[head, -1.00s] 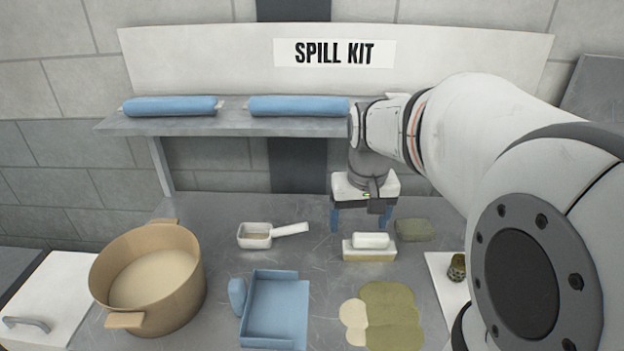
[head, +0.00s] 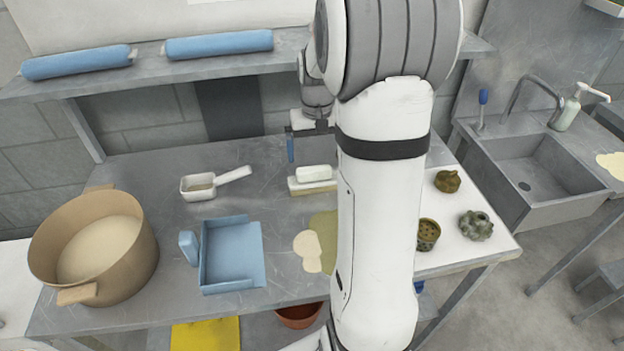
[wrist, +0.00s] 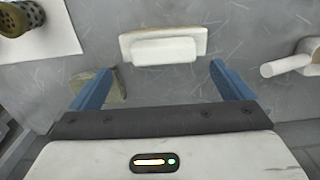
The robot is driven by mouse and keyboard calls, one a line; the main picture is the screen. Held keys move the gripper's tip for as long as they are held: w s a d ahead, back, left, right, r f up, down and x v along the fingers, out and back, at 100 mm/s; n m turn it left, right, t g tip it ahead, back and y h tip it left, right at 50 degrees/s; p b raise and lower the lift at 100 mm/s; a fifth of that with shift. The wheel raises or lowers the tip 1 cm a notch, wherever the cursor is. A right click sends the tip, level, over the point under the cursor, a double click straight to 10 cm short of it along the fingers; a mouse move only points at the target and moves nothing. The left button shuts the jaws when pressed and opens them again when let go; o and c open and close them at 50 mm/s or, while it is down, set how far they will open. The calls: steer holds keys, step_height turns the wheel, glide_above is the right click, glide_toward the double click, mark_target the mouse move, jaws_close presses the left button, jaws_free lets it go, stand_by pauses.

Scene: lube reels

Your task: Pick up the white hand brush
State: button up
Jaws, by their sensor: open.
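The white hand brush (head: 314,174) lies on the steel table, its white grip block on top and its tan bristle edge below. It also shows in the wrist view (wrist: 165,50), upper middle, just beyond the fingertips. My gripper (head: 313,152) is above the table, on the shelf side of the brush. Its blue fingers are spread and empty in the wrist view (wrist: 159,78), with a clear gap to the brush. In the head view my arm hides the right finger.
A white scoop (head: 215,184), a blue dustpan (head: 232,255) and a tan pot (head: 95,240) stand left of the brush. An olive spill (head: 323,235) lies in front. Two blue rolls (head: 219,45) sit on the shelf above. A sink (head: 540,165) is at the right.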

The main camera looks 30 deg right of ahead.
mark_target(314, 168)
steer(key=f, duration=0.5)
steer(key=shift+w+a+f+p, duration=0.15)
steer(key=shift+a+p, duration=0.1)
steer(key=shift+p, duration=0.15)
steer(key=shift+c, duration=0.2)
steer(key=c, duration=1.2)
